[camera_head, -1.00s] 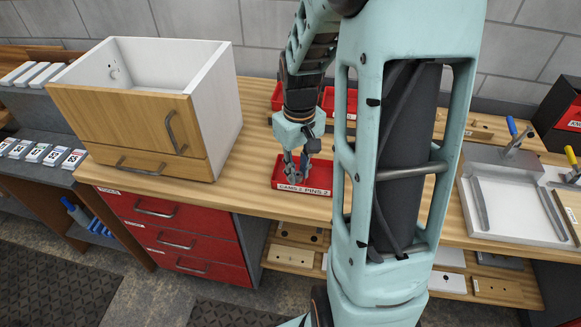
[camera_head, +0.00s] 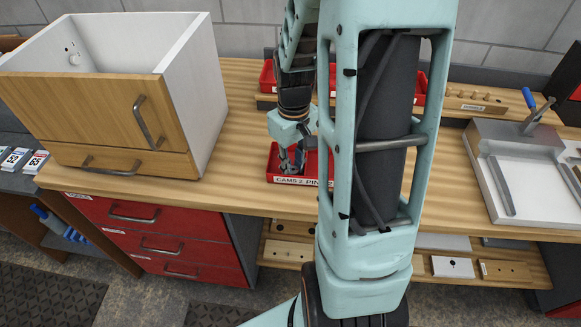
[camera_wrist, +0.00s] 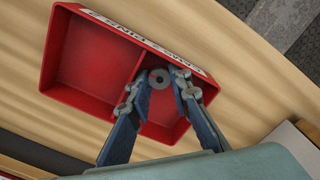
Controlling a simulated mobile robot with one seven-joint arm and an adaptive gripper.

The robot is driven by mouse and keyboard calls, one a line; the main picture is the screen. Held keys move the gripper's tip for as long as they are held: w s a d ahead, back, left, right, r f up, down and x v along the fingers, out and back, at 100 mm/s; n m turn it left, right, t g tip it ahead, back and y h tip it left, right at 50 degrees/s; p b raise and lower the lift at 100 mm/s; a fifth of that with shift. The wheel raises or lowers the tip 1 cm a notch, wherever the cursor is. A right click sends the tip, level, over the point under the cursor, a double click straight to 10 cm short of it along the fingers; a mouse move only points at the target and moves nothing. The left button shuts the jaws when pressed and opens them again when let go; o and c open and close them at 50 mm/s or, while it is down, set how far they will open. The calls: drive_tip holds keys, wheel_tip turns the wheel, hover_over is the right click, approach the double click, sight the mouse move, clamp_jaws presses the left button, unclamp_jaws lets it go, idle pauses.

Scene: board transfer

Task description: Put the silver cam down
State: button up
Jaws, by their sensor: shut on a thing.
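The silver cam (camera_wrist: 160,79) is a small round grey disc with a hole. In the wrist view it sits between the fingertips of my gripper (camera_wrist: 162,75), which is shut on it. The red bin (camera_wrist: 88,98) below has two compartments split by a divider, and its label reads cams and pins. The cam is over the compartment on the cams side of the label, just beside the divider; whether it touches the floor I cannot tell. In the head view my gripper (camera_head: 291,160) points down into the left part of the bin (camera_head: 272,165). The cam is too small to make out there.
A white cabinet with a wooden drawer front (camera_head: 95,110) stands left of the bin on the wooden bench (camera_head: 235,150). More red bins (camera_head: 266,77) are behind. A metal fixture with a blue-handled clamp (camera_head: 525,175) is at right. Bench between cabinet and bin is clear.

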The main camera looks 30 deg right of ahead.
sight(293, 169)
drive_tip(key=shift+f, duration=0.2)
drive_tip(key=o, duration=0.6)
drive_tip(key=shift+r, duration=0.1)
wheel_tip(293, 169, up, 12)
drive_tip(key=shift+r+p, duration=0.15)
drive_tip(key=shift+p, duration=0.35)
